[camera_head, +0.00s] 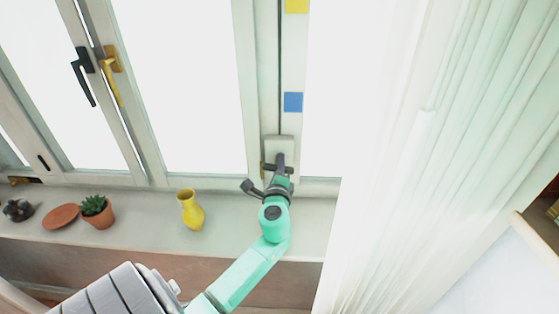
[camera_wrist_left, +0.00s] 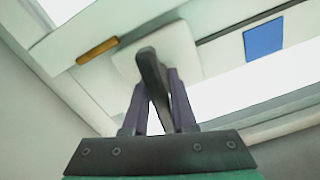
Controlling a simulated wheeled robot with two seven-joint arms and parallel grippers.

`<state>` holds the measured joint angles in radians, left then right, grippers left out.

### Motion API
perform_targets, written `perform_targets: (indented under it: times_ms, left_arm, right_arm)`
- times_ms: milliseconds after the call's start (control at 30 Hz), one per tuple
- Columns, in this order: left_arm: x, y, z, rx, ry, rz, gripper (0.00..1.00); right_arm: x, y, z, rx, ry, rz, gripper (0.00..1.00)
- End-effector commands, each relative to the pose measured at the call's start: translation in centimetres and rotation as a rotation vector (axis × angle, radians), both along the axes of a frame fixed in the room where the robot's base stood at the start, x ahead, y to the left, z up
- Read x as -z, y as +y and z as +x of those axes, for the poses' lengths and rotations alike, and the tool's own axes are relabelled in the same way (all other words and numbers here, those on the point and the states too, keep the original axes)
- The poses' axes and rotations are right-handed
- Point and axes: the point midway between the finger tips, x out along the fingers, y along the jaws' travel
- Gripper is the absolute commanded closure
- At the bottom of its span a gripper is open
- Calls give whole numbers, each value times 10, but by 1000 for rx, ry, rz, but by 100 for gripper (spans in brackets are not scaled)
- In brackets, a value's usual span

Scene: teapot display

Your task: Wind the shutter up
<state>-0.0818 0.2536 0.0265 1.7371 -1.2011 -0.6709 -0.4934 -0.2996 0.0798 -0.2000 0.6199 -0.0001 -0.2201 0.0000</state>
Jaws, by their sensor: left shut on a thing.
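A pale winder box (camera_head: 285,143) sits low on the window post, just above the sill. A dark crank or lever sticks out from it; in the wrist view this dark lever (camera_wrist_left: 152,70) stands out from the white box (camera_wrist_left: 178,50). My left gripper (camera_head: 280,163) is at the box; its purple fingers in the wrist view (camera_wrist_left: 160,90) are shut on the lever from both sides. A dark vertical strip (camera_head: 280,60) runs up the post above the box. The shutter itself does not show, and the panes are bright. My right gripper is not in view.
Blue (camera_head: 293,102) and yellow (camera_head: 296,5) squares mark the post. A yellow vase (camera_head: 191,210), a potted succulent (camera_head: 97,212) and a terracotta saucer (camera_head: 61,217) stand on the sill (camera_head: 145,215) to the left. A white curtain (camera_head: 400,190) hangs close on the right.

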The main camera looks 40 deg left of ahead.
Motion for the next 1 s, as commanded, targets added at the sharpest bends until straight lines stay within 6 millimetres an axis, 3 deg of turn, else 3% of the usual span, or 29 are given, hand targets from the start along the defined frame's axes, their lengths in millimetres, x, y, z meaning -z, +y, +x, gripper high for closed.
perform_targets:
  times_ms: [33, 1000]
  left_arm:
    - [-10, 2, 0, -4, 17, 44, 100]
    - [-10, 2, 1, -8, 550, 745, 100]
  right_arm:
    - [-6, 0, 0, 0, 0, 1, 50]
    - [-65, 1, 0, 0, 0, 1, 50]
